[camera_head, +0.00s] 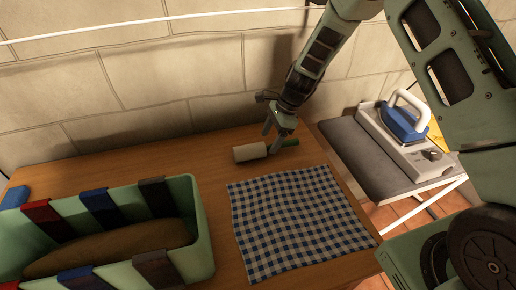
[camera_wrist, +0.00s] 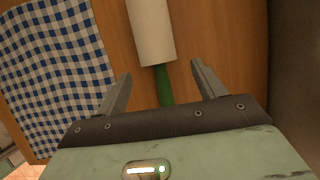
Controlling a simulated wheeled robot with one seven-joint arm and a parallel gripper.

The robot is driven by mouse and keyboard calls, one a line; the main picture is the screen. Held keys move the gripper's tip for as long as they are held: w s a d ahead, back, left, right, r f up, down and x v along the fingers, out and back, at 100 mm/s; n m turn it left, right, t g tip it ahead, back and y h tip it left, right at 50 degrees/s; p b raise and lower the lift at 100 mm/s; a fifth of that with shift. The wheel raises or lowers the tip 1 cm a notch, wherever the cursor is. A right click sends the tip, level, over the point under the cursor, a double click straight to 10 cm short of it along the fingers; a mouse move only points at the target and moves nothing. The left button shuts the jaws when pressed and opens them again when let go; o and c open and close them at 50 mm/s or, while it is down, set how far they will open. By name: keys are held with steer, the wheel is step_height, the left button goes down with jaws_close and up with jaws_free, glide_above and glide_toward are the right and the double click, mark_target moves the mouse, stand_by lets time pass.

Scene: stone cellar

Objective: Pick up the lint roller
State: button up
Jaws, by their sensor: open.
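The lint roller (camera_head: 250,152) lies on the wooden table near the stone wall, with a white roll and a green handle. In the wrist view its white roll (camera_wrist: 152,32) is at the top and its green handle (camera_wrist: 164,86) runs down between my fingers. My gripper (camera_head: 276,139) is at the handle end, pointing down. In the wrist view my gripper (camera_wrist: 160,82) is open, one finger on each side of the handle, with gaps visible on both sides. The lower end of the handle is hidden behind the gripper body.
A blue-checked cloth (camera_head: 291,218) lies on the table (camera_head: 208,165) in front of the roller. A green bin (camera_head: 204,232) with coloured clips stands at the left, and a blue object (camera_head: 14,197) beyond it. An iron (camera_head: 404,122) sits on an ironing board (camera_head: 366,160) at the right.

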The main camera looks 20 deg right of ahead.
mark_target(266, 145)
steer(key=p+x, duration=0.1)
steer(key=x, duration=0.3)
steer(key=shift+a, duration=0.2)
steer(key=c, duration=1.2)
steer(key=shift+o, duration=0.2)
step_height(266, 145, up, 10)
steer(key=shift+r+b, duration=0.1)
steer(key=shift+b, duration=0.95)
steer(key=shift+o, duration=1)
steer(key=shift+s, duration=0.1)
